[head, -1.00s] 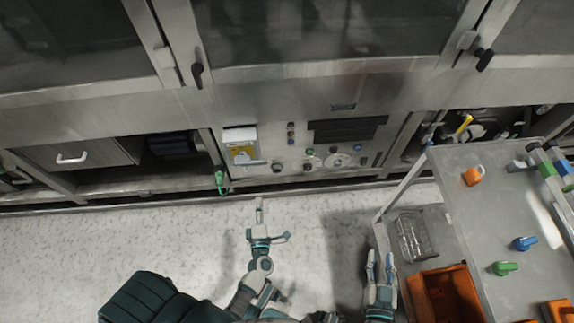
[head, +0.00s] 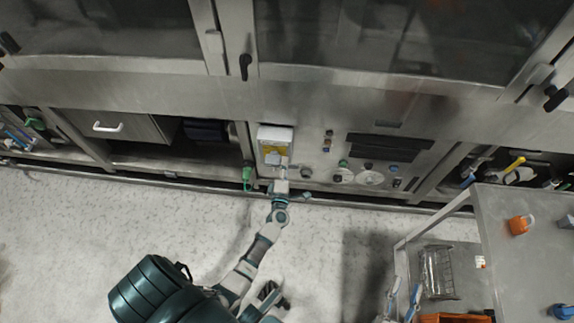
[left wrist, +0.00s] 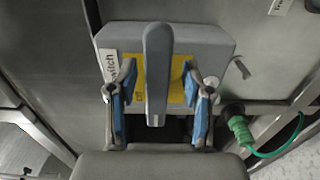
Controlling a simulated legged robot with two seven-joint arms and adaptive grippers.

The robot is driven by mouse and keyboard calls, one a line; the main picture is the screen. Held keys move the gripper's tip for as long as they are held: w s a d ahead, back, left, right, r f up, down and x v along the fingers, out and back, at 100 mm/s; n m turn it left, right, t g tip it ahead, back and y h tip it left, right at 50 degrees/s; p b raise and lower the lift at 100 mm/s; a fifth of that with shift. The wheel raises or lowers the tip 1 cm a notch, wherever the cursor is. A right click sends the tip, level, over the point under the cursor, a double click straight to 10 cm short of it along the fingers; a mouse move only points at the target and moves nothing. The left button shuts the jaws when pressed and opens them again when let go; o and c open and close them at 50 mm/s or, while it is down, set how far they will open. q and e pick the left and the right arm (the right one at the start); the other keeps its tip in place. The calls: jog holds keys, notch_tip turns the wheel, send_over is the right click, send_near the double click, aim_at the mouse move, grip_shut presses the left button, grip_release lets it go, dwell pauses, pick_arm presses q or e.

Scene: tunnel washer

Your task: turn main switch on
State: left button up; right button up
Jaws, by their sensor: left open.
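The main switch is a light grey box with a yellow plate (head: 272,147) on the washer's lower front panel. In the left wrist view its grey box (left wrist: 215,45) carries a long grey lever handle (left wrist: 158,70), pointing roughly up and down in the picture. My left gripper (head: 282,170) is at the switch. In the left wrist view its blue-padded fingers (left wrist: 159,88) are open, one on each side of the handle, with gaps visible. In the head view the gripper hides the lower part of the switch. My right gripper (head: 404,298) is open and empty beside the cart.
A green plug (head: 247,175) with a cable hangs just left of the switch. Knobs and buttons (head: 343,172) lie to its right. The floor (head: 110,215) at the left is clear.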

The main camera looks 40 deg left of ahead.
pick_arm(q)
jog(key=shift+w+a+f, duration=0.1)
jog(key=shift+w+a, duration=0.25)
jog(key=shift+a, duration=0.1)
jog(key=shift+d, duration=0.25)
jog(key=shift+d+r, duration=0.2)
jog(key=shift+c, duration=0.7)
jog(key=shift+d, duration=0.15)
grip_shut()
jog(key=shift+a, duration=0.2)
pick_arm(e)
jog(key=shift+d+r, duration=0.1)
jog(key=shift+d, duration=0.15)
pick_arm(q)
jog(key=shift+s+a, duration=0.1)
pick_arm(e)
jog(key=shift+s, duration=0.1)
